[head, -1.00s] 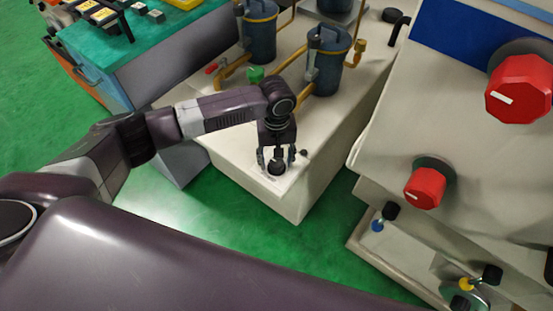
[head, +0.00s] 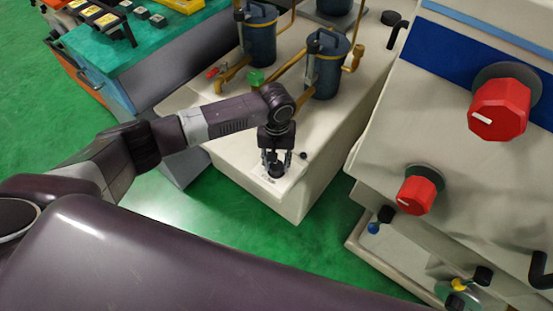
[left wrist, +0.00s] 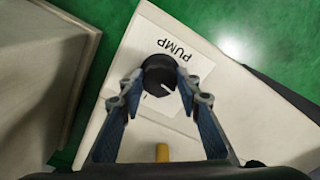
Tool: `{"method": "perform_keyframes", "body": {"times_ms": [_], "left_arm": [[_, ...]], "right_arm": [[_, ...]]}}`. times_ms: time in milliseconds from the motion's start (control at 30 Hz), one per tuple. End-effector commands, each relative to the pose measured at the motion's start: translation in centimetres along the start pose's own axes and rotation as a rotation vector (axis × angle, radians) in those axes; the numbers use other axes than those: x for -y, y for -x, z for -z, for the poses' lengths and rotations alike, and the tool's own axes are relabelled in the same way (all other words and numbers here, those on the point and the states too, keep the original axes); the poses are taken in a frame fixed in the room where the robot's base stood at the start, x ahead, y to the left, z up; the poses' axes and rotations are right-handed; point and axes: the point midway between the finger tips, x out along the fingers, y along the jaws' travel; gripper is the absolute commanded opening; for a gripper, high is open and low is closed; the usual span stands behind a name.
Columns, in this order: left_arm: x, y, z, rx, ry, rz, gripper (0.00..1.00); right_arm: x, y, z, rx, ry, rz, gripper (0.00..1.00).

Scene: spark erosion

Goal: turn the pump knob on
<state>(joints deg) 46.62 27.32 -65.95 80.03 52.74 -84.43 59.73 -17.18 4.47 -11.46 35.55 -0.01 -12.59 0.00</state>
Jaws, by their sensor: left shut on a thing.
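The black pump knob (head: 276,170) sits on a white label on top of the cream tank unit. In the left wrist view the knob (left wrist: 160,75) has a white pointer line on it, with the word PUMP printed on the label (left wrist: 185,50) beside it. My left gripper (head: 275,166) reaches down over the knob from above. In the left wrist view its two fingers (left wrist: 160,88) are closed on the knob's sides. My right gripper is in neither view.
The cream tank unit (head: 300,200) carries blue filter canisters (head: 325,65) and brass pipes behind my gripper. A small black knob (head: 303,155) is close by on the right. A machine with red knobs (head: 500,108) stands at the right. Green floor (head: 230,240) lies in front.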

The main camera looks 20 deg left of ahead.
Motion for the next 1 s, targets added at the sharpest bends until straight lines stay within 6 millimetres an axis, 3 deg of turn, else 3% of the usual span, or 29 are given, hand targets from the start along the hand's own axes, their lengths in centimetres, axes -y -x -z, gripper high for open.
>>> {"method": "perform_keyframes", "body": {"times_ms": [100,400,1000], "left_arm": [[0.0,0.5,-0.1,0.004,-0.104,-0.001,0.07],[0.0,0.4,-0.1,0.003,-0.388,-0.001,0.07],[0.0,0.2,0.0,0.001,-0.956,-0.001,0.07]], "right_arm": [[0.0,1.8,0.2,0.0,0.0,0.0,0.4],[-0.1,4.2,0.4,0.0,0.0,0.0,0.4],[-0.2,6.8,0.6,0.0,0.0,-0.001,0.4]]}}
